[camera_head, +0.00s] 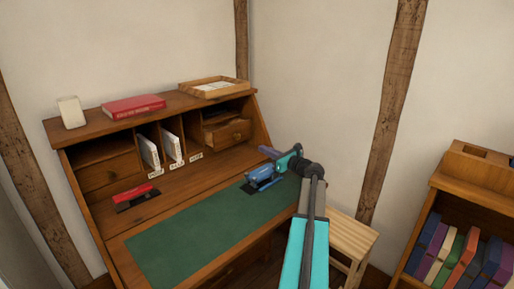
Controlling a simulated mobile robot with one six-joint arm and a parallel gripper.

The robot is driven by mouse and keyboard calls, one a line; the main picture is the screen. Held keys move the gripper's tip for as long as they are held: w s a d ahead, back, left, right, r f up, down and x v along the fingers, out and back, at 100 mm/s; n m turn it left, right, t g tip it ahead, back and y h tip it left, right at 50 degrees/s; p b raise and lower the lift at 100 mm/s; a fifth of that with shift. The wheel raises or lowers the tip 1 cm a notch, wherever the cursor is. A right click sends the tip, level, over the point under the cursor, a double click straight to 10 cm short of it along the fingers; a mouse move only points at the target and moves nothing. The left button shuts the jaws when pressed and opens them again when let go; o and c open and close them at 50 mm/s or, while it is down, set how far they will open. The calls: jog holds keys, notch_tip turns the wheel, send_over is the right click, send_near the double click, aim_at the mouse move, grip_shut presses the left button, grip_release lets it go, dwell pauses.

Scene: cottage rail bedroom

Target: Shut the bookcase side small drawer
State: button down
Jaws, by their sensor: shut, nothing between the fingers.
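The small drawer on the bookcase side (228,133) is in the right part of the wooden desk's upper cubbies. It has a round knob and stands pulled out, with its open top showing behind the front. My gripper (264,151) is shut and empty. It reaches in from the right over the desk, to the right of and a little below the drawer in the picture, apart from it. The other small drawer (103,172), on the left side of the desk, looks flush.
A blue desk item (263,176) sits just below my gripper, on the green mat's (190,240) edge. White booklets (172,146) stand in the labelled slots. A red stapler-like item (132,194) lies left. A wooden stool (345,238) and bookcase (470,190) stand right.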

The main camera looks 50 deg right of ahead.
aim_at(240, 137)
jog(key=w, duration=0.9)
jog(key=w+d, duration=0.1)
jog(key=w, duration=0.3)
jog(key=shift+w, duration=0.25)
jog(key=shift+d, duration=0.15)
